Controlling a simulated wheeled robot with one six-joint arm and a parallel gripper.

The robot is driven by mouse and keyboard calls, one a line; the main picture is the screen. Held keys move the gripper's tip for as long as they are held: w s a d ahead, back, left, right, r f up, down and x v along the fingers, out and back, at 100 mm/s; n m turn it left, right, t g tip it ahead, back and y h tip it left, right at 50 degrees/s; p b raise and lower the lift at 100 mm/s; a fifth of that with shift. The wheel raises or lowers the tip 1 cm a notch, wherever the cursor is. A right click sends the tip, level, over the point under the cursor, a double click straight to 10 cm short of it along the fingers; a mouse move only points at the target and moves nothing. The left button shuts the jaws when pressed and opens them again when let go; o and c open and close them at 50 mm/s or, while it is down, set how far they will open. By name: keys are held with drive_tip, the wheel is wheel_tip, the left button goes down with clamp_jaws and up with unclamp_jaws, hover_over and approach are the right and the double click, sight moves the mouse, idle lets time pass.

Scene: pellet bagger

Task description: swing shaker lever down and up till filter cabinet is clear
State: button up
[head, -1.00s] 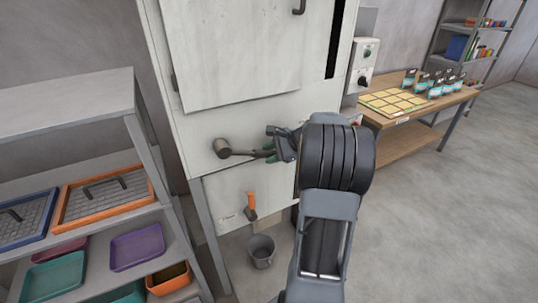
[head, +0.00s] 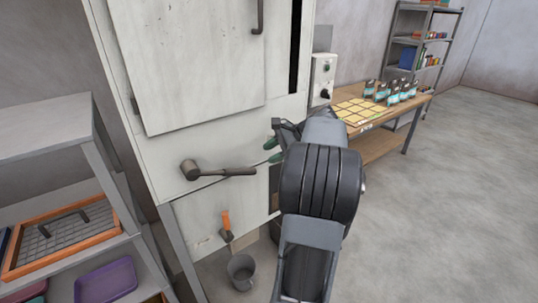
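The filter cabinet (head: 150,165) is a tall, pale, scuffed metal box with a large front panel. The shaker lever (head: 225,172) sticks out to the right from its round hub (head: 190,169) on the cabinet's lower front and lies about level. My gripper (head: 272,150) is just right of and slightly above the lever's free end. Its green-tipped fingers are spread and look empty, with a small gap to the lever. My arm hides part of the cabinet's lower right side.
An orange-handled slide (head: 226,226) sits below the lever, above a grey bucket (head: 242,269) on the floor. A shelf with trays (head: 65,238) stands close on the left. A control box (head: 322,80) and wooden table (head: 385,125) are to the right. The right floor is clear.

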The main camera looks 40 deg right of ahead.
drive_tip(key=m+g+h+b, duration=0.1)
drive_tip(key=h, duration=0.3)
approach(242, 170)
drive_tip(key=x, duration=1.1)
drive_tip(key=shift+w+f, duration=0.15)
drive_tip(key=shift+f, duration=0.15)
clamp_jaws()
